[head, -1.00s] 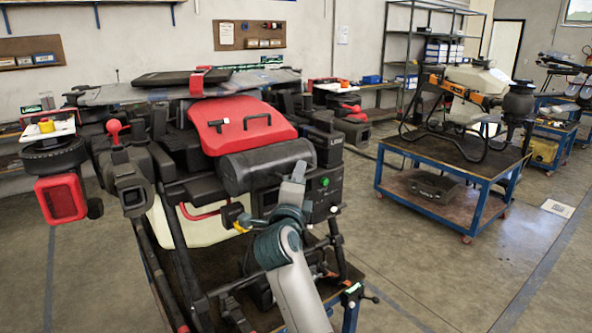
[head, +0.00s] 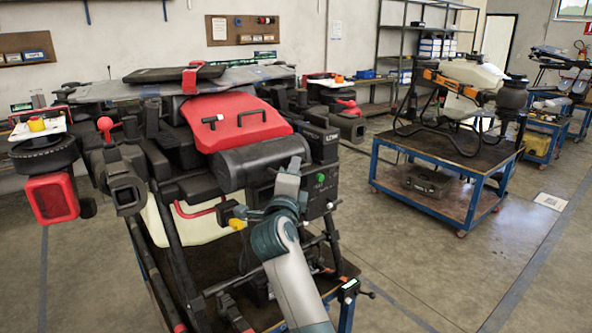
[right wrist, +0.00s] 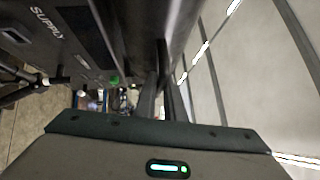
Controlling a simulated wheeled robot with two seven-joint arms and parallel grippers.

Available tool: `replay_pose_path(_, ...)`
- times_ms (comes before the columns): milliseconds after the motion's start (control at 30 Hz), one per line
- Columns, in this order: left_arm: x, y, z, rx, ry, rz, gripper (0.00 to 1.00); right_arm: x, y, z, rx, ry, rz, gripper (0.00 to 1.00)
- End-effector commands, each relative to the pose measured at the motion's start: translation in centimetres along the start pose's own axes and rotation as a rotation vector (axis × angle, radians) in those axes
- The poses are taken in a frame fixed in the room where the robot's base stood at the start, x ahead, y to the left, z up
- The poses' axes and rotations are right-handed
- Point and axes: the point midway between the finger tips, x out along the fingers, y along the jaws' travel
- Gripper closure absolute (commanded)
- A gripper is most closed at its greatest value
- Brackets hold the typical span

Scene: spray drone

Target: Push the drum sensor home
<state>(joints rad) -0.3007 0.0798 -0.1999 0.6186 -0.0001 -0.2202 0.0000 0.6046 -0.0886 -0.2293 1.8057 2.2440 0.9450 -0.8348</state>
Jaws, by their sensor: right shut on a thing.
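My right gripper (head: 290,174) is in front of the red and black spray drone (head: 240,128). It points up, just under the dark drum-like cylinder (head: 252,163) and left of the black box with a green button (head: 318,183). In the right wrist view my gripper's two dark fingers (right wrist: 164,75) are close together, with the dark cylinder (right wrist: 150,25) beyond them. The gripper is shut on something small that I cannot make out. I cannot pick out the drum sensor or its seat. My left gripper is not in view.
The box marked SUPPLY (right wrist: 60,45) is close on the left in the wrist view. A second trolley (head: 440,180) stands to the right, across open floor (head: 410,260).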

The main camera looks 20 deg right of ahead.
Motion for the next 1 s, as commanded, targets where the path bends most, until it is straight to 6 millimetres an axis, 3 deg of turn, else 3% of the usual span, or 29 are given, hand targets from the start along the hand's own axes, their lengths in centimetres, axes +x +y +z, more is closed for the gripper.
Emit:
replay_pose_path(333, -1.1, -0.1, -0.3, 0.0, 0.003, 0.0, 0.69, 3.2, 0.7, 3.2, -0.002, 0.001, 0.001, 1.0)
replay_pose_path(700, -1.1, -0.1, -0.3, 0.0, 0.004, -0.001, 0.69, 3.5, 0.7, 3.5, 0.001, -0.003, -0.003, 1.0)
replay_pose_path(733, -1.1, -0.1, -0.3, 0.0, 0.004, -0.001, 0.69, 3.5, 0.7, 3.5, 0.001, -0.003, -0.003, 0.84)
replay_pose_path(800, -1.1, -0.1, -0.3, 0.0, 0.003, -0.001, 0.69, 3.5, 0.7, 3.5, 0.001, -0.003, -0.003, 0.72)
replay_pose_path(1000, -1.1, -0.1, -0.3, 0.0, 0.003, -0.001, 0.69, 3.4, 0.9, 3.5, 0.0, -0.002, 0.0, 0.72)
